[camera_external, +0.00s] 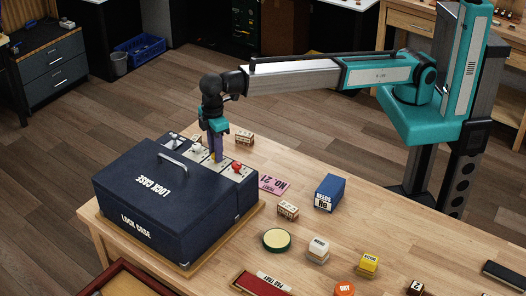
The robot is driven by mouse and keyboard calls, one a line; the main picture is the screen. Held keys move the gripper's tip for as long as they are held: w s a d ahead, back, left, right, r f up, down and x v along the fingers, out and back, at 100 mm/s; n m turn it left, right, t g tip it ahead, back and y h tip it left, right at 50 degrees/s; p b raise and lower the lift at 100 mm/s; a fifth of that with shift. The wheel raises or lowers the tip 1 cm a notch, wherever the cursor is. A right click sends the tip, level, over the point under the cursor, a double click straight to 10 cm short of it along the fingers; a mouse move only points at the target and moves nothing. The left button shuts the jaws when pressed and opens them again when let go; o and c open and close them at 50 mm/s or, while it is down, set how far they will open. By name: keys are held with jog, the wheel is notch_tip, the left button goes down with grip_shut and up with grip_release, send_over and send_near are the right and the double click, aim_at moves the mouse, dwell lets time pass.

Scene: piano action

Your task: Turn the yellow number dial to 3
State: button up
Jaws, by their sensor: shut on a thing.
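The dark blue lock case (150,215) sits on the wooden table with a row of light dial plates along its far right side. The yellow dial (213,157) is in that row, mostly hidden by my gripper; its number cannot be read. My gripper (215,155) points straight down from above and is shut on the yellow dial. The red dial (237,167) is to its right, and a white or grey dial (197,149) is to its left.
A pink card (273,185), a blue box (329,191), small lettered blocks (288,209) and a round green-rimmed disc (276,239) lie right of the case. A red tray (262,284) is at the front. The case's handle (172,162) stands up from its lid near my gripper.

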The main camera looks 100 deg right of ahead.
jog(key=shift+n, duration=0.7)
jog(key=o, duration=1)
jog(key=shift+o, duration=0.2)
jog(key=shift+r, duration=0.1)
notch_tip(320, 180, up, 14)
jog(key=p, duration=0.7)
jog(key=shift+f, duration=0.25)
